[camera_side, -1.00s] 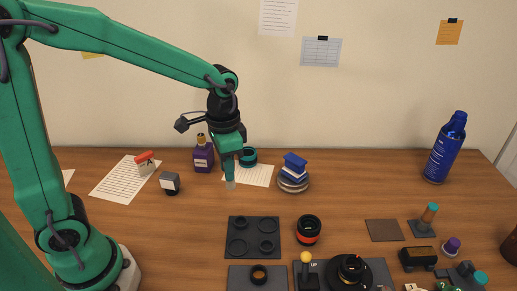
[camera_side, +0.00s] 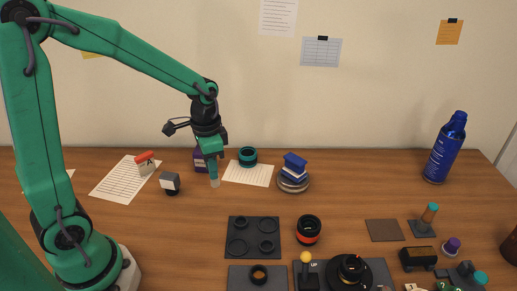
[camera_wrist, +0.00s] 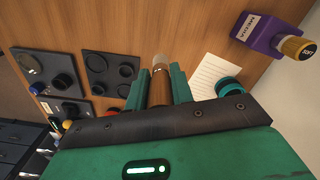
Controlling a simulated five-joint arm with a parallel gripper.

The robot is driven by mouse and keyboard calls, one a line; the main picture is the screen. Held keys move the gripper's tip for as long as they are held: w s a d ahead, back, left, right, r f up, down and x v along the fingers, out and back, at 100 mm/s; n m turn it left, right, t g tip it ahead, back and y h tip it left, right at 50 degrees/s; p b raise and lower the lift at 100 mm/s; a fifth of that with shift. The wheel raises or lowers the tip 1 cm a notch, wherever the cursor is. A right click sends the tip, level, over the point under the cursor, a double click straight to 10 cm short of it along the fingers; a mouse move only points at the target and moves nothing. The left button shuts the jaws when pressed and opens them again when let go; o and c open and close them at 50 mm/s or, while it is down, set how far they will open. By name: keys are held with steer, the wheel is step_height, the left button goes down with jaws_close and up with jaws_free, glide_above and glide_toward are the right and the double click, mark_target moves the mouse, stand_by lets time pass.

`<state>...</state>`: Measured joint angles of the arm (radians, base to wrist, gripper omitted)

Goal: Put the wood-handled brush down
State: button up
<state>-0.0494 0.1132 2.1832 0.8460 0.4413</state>
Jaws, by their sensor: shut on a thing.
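My gripper (camera_side: 212,160) is shut on the wood-handled brush (camera_wrist: 158,90). In the wrist view the brown handle sits between my two green fingers, with a pale grey end (camera_wrist: 160,62) pointing away from me. In the side view my gripper points down, and only the brush's pale lower end (camera_side: 214,181) shows below the fingers. It is close to the wooden table; I cannot tell whether it touches. The rest of the handle is hidden by the fingers.
A paper sheet (camera_side: 248,175) and a teal ring (camera_side: 248,155) lie to the right. A small grey-faced block (camera_side: 170,182) is at left. A dark tray (camera_side: 253,238) lies in front; bare wood separates them.

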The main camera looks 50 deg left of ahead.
steer(key=shift+w+a+f, duration=0.35)
steer(key=shift+a+f, duration=0.5)
steer(key=shift+f, duration=0.4)
steer(key=shift+w+a+f, duration=0.3)
steer(key=shift+a+f, duration=0.6)
steer(key=shift+f, duration=0.3)
steer(key=shift+w+a+f, duration=0.35)
steer(key=shift+a+f, duration=0.5)
steer(key=shift+f, duration=0.4)
steer(key=shift+f, duration=0.15)
steer(key=o, duration=1)
step_height(320, 180, up, 12)
steer(key=shift+r, duration=0.2)
